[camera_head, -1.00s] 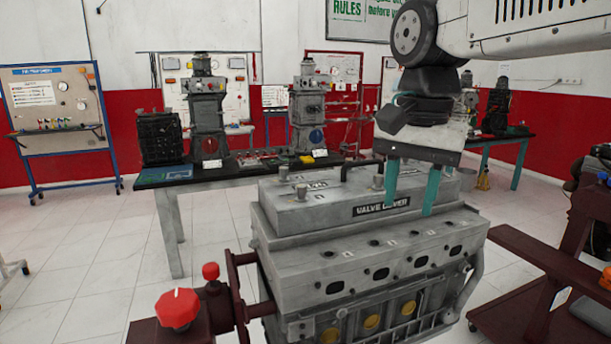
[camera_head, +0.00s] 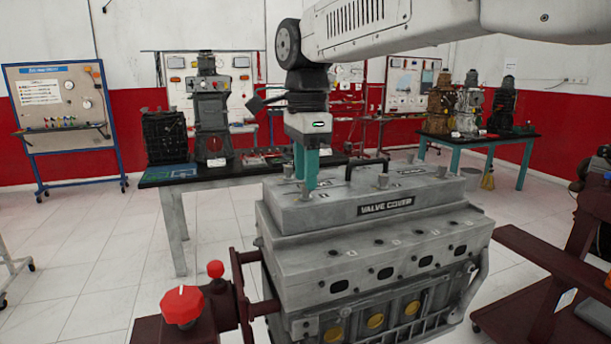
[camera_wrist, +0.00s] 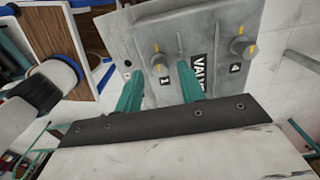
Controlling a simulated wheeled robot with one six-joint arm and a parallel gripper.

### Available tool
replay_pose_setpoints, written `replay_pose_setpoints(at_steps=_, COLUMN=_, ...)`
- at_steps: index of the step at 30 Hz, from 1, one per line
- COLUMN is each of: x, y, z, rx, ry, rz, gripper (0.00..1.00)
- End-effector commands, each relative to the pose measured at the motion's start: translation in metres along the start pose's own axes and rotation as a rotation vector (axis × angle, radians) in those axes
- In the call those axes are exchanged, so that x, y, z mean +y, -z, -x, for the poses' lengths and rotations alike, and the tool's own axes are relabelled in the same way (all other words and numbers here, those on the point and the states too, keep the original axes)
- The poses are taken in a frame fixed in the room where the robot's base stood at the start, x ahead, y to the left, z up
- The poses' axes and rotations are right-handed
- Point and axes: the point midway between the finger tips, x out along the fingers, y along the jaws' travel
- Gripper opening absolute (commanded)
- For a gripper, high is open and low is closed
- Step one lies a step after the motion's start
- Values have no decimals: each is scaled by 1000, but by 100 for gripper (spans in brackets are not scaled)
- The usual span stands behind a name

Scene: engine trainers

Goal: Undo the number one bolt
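The grey valve cover (camera_head: 335,212) sits on top of the engine block (camera_head: 300,260). In the wrist view the number one bolt (camera_wrist: 159,58) is a round knob with a yellow mark, beside a printed "1". My gripper (camera_wrist: 160,70) is open and empty, its teal fingers pointing down at the cover. In the wrist view this bolt appears between the fingertips, slightly beyond them. In the head view my gripper (camera_head: 306,185) is over the cover's left front corner and mostly hides that bolt. I cannot tell the exact height gap. The number four bolt (camera_wrist: 242,47) is to the right.
Other bolts (camera_head: 383,181) and a black handle (camera_head: 365,168) stand up from the cover. A red knob (camera_head: 182,304) is on the stand at front left. A bench (camera_head: 172,180) with engine models stands behind. Open floor lies to the left.

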Motion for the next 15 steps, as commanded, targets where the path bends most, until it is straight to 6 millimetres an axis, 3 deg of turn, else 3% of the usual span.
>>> replay_pose_setpoints(at_steps=4, x=0, y=0, z=-11, rx=0, ry=0, rz=0, gripper=39)
replay_pose_setpoints(at_steps=12, x=0, y=0, z=-13, rx=0, ry=0, rz=1, gripper=39)
replay_pose_setpoints(at_steps=15, x=0, y=0, z=-13, rx=0, ry=0, rz=1, gripper=14)
